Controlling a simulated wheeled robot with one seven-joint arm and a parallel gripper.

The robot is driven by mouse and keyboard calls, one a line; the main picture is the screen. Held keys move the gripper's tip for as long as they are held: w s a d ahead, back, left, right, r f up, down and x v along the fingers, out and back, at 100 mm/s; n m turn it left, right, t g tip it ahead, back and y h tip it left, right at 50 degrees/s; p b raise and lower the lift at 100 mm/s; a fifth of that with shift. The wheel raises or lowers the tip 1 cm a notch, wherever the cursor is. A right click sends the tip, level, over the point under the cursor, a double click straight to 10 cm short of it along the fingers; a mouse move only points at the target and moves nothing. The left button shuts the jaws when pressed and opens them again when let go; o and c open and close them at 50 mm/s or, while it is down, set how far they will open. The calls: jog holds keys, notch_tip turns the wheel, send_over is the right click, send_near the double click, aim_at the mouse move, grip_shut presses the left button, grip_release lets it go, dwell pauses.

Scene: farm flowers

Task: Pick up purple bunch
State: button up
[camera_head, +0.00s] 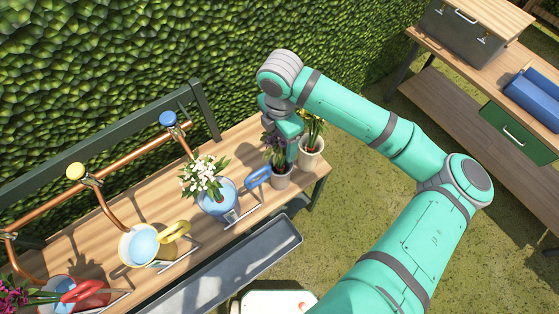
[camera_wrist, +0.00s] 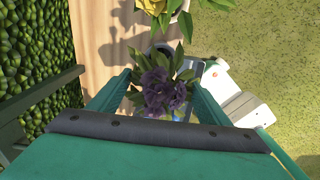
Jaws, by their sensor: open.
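The purple bunch (camera_head: 271,145) has dark purple blooms and green leaves. In the wrist view, the purple bunch (camera_wrist: 163,92) shows between the two green fingers of my open gripper (camera_wrist: 160,82), with a finger on either side. Whether a finger touches the leaves cannot be told. The stems are hidden below the blooms.
A yellow bunch (camera_head: 309,126) in a white pot (camera_head: 311,157) stands close on the right. A blue watering can (camera_head: 220,200) with white flowers is on the left. A yellow-handled can (camera_head: 140,245) and copper pipes (camera_head: 110,160) lie further left. A hedge (camera_head: 130,60) rises behind.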

jog(key=shift+s+f, duration=0.15)
jog(key=shift+f, duration=1.75)
jog(key=c, duration=1.6)
jog(key=shift+c, duration=0.2)
jog(key=shift+r, duration=0.1)
notch_tip(320, 180, up, 18)
jog(key=shift+f, duration=0.1)
jog(key=shift+r, duration=1.3)
